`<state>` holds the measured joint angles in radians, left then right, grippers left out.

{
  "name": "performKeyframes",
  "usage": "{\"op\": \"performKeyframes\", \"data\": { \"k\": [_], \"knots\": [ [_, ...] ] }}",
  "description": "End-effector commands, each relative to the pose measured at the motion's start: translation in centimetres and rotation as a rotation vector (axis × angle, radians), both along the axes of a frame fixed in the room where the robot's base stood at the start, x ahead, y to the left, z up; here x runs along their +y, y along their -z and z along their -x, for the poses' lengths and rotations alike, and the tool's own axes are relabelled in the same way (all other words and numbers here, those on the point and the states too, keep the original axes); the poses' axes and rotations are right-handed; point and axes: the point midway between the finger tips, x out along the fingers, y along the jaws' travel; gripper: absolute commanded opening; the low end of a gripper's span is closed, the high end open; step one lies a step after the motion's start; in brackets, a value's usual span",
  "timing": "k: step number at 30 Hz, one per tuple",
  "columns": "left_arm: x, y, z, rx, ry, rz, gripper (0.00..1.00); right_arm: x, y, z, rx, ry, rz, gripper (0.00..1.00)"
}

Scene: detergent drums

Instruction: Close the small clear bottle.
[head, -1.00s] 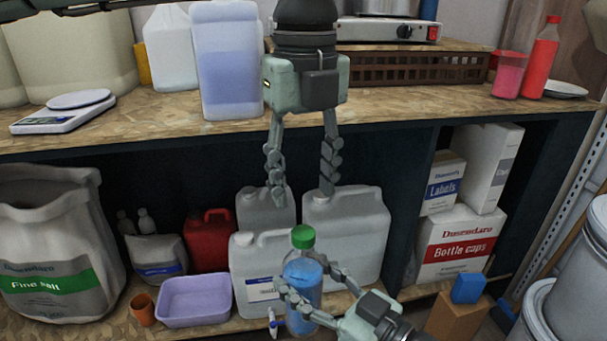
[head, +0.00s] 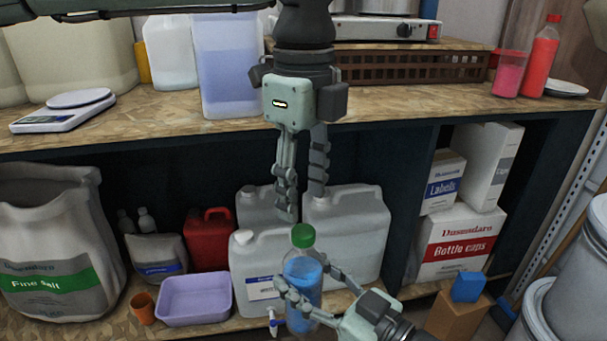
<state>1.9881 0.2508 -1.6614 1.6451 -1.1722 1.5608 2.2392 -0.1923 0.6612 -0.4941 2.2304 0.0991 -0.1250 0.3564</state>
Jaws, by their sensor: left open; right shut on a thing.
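The small clear bottle (head: 303,271) holds blue liquid and stands upright in front of the white canisters, with a green cap (head: 303,236) on its top. Whether the cap is screwed tight cannot be told. My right gripper (head: 296,300) comes in from the lower right and is shut on the bottle's body. My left gripper (head: 303,205) points down above the cap, open and empty, with its fingertips a little higher than the cap. The two do not appear to touch.
White canisters (head: 345,235) stand close behind the bottle. A lilac tub (head: 194,299) and an orange cup (head: 142,308) are to the left. A small tap-like part (head: 273,322) sits beside the bottle's base. The worktop edge (head: 180,135) runs behind my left gripper.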

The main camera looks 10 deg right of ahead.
Motion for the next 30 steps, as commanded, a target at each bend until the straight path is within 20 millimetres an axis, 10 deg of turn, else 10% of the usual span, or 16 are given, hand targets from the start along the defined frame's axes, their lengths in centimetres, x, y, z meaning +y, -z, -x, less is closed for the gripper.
{"op": "performKeyframes", "data": {
  "k": [9, 23, 30],
  "knots": [
    [0.0, 4.7, 0.0, 0.002, 0.002, -0.001, 0.46, 0.0, -0.2, 0.0, -0.004, -0.001, -0.002, 0.0],
    [0.0, 5.8, 0.0, 0.0, 0.002, 0.0, 0.46, 0.0, -0.2, 0.0, -0.004, -0.001, -0.002, 0.0],
    [0.0, 5.8, 0.0, 0.0, 0.002, 0.0, 0.16, 0.0, -0.2, 0.0, -0.004, -0.001, -0.002, 0.0]
  ]
}}
